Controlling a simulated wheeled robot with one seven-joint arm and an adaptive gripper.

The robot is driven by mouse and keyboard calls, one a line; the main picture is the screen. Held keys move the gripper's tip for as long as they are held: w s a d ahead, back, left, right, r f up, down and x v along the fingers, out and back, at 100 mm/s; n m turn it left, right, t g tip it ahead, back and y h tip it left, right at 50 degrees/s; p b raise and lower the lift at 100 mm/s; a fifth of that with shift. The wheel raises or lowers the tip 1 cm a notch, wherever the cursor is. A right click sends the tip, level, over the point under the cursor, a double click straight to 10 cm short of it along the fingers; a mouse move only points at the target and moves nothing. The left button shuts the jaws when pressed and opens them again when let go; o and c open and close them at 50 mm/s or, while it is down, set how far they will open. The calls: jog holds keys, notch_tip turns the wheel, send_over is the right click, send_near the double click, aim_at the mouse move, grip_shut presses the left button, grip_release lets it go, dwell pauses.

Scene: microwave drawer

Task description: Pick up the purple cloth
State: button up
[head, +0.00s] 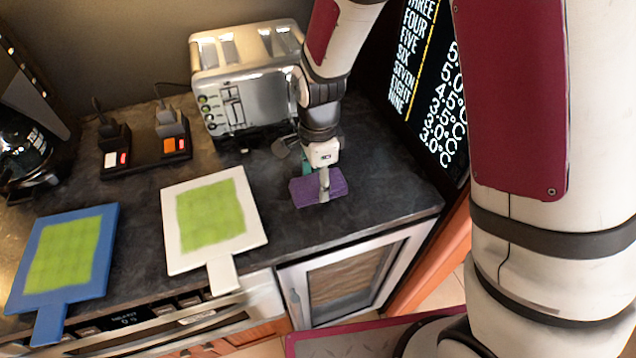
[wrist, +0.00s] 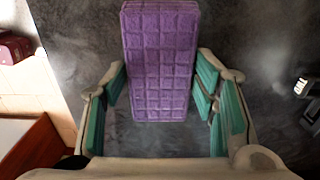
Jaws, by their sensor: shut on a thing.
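The purple cloth (head: 304,192) is a flat, thick rectangle with a grid pattern, at the right part of the dark counter (head: 375,185). It also shows in the wrist view (wrist: 160,45), running from the top edge down between the fingers. My gripper (head: 324,182) comes down over the cloth from above.
A silver toaster (head: 245,85) stands behind the cloth. A white board with a green top (head: 210,215) lies to the left, and a blue one (head: 62,258) farther left. A dark menu board (head: 425,70) stands at right.

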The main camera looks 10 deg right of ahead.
aim_at(318, 182)
jog(key=shift+r, duration=0.1)
jog(key=shift+r, duration=0.6)
notch_tip(318, 182, up, 2)
jog(key=shift+r, duration=0.15)
jog(key=s+a+r, duration=0.1)
jog(key=s+a, duration=0.1)
jog(key=s, duration=1.3)
jog(key=shift+s+a+r, duration=0.15)
jog(key=shift+s+a, duration=0.1)
jog(key=shift+s, duration=0.15)
